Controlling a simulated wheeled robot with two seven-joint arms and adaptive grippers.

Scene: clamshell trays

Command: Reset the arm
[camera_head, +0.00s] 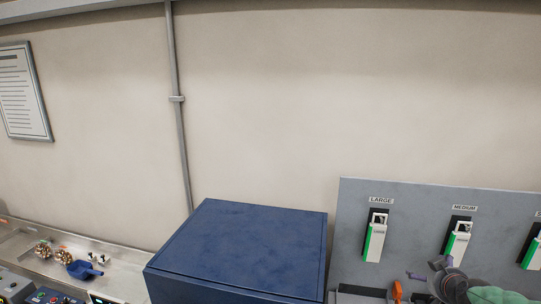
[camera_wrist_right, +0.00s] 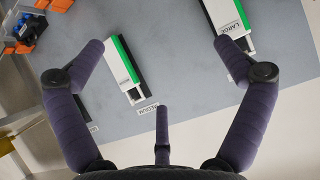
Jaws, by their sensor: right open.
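My right gripper (camera_head: 432,279) shows at the lower right of the head view, in front of the grey panel below the white-and-green holders. Its purple fingers are spread wide in the wrist view (camera_wrist_right: 160,48), with nothing between them touching the fingers. Part of my right arm is cut off by the bottom edge of the head view. My left gripper is in neither view.
A grey panel (camera_head: 405,235) carries the LARGE holder (camera_head: 375,237), the MEDIUM holder (camera_head: 457,243) and another at the right edge. A dark blue box (camera_head: 245,245) stands left of it. A steel counter (camera_head: 125,283) holds a blue scoop (camera_head: 82,269).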

